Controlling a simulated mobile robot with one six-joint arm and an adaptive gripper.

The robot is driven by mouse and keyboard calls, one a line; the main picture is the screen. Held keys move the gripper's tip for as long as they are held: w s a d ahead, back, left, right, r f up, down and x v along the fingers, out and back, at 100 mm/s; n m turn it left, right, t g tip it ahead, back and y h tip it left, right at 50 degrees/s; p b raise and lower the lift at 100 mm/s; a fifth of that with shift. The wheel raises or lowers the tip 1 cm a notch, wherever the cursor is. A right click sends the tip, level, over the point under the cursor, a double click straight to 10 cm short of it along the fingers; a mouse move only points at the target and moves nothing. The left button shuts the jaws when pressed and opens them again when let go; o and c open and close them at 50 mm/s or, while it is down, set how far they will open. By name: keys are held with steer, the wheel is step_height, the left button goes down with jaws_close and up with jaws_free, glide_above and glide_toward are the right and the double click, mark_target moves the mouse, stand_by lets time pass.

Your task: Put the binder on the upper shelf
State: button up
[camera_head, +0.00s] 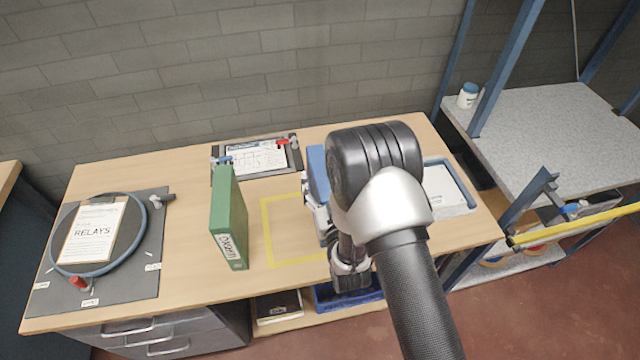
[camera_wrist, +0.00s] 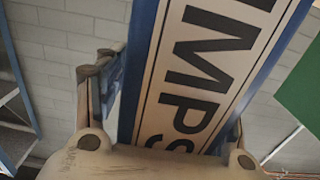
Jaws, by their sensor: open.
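A blue binder (camera_head: 318,172) stands on the wooden table, mostly hidden behind my arm in the camera_head view. In the camera_wrist view its white label (camera_wrist: 205,75) shows the letters "UMPS". My gripper (camera_wrist: 172,100) is open, with one finger on each side of the blue binder's spine; I cannot tell whether they touch it. A green binder (camera_head: 228,220) stands upright to the left on the table. The upper shelf (camera_head: 560,130) is a grey speckled board in the blue-framed rack at the right.
A white jar (camera_head: 467,95) stands at the upper shelf's back left corner. A clipboard (camera_head: 92,232) lies at the left and another board (camera_head: 256,158) at the back. A yellow bar (camera_head: 580,228) crosses the rack's front.

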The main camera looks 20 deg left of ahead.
steer(key=shift+s, duration=0.1)
steer(key=shift+c, duration=0.6)
jaws_close()
steer(key=shift+r, duration=0.15)
stand_by(0.4)
